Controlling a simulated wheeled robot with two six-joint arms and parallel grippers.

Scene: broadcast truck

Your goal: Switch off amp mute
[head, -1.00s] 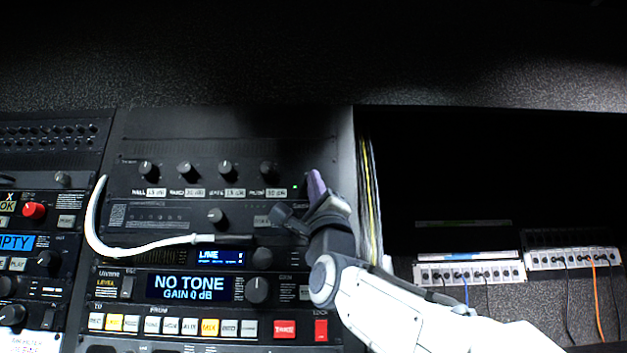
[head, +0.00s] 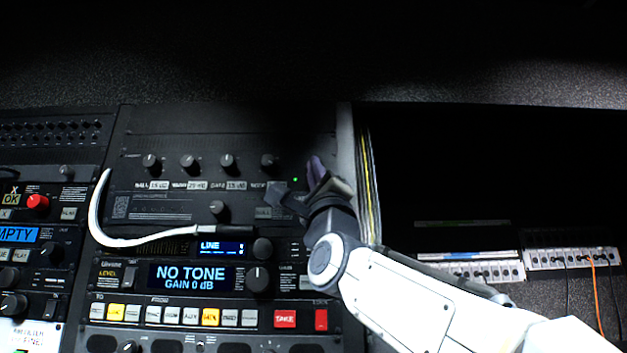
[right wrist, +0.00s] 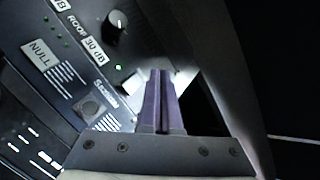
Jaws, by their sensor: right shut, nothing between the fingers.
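The dark rack panel (head: 150,208) with a row of knobs and white dB labels stands left of my right gripper (head: 316,168). The gripper is shut and empty, its purple fingers at the panel's right end. In the right wrist view, the shut fingers (right wrist: 160,78) point at the panel near a lit green light (right wrist: 118,68) and a knob (right wrist: 117,21) labelled 30 dB. I cannot tell whether they touch the panel. No amp mute switch can be clearly made out; the fingers hide part of the panel. My left gripper is not in view.
A white cable (head: 130,242) curves across the panel's left side. Below are a NO TONE display (head: 190,277) and a button row with a red TAKE button (head: 285,318). Patch strips (head: 572,258) with cables hang at the right, below a dark open space.

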